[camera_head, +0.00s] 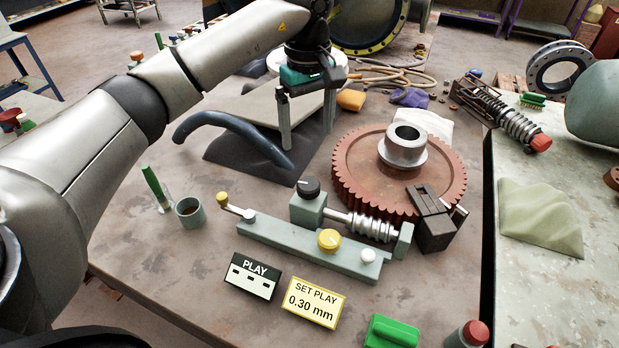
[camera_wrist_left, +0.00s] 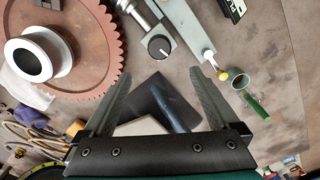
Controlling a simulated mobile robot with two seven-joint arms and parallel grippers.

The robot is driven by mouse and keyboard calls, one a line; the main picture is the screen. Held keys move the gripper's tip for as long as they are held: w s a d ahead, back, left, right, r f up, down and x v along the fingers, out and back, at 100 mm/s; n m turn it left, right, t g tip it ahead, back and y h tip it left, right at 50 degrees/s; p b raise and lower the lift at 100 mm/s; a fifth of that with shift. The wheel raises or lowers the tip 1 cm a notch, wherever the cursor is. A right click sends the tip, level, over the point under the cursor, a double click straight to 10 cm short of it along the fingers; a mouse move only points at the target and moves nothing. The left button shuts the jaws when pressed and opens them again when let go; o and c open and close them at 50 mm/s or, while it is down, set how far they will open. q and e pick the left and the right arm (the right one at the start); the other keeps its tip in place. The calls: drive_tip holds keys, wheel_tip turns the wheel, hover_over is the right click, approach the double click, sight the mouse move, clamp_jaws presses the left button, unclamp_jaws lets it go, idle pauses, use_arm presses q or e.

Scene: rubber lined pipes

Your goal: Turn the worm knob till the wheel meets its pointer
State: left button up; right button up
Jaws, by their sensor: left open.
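A black worm knob (camera_head: 308,188) with a white mark sits on the left block of a grey-green fixture (camera_head: 300,245); it also shows in the wrist view (camera_wrist_left: 159,47). A shaft leads from the block to a silver worm (camera_head: 373,229) beside the toothed red-brown wheel (camera_head: 360,170), which carries a metal hub (camera_head: 403,148). A dark block (camera_head: 433,222) stands at the wheel's right edge; I cannot tell whether it is the pointer. My left gripper (camera_head: 306,138) is open and empty, above and behind the knob. My right gripper is out of view.
A yellow knob (camera_head: 328,240) and a lever with a yellow tip (camera_head: 222,198) are on the fixture. A PLAY display (camera_head: 252,276) showing dashes and a "SET PLAY 0.30 mm" sign (camera_head: 313,302) lie in front. A cup (camera_head: 190,213) stands left; a dark curved hose (camera_head: 230,132) lies behind.

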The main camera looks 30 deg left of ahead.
sight(308, 184)
use_arm(q)
wheel_tip(308, 184, down, 14)
drive_tip(key=shift+r, duration=0.2)
drive_tip(key=c, duration=1.4)
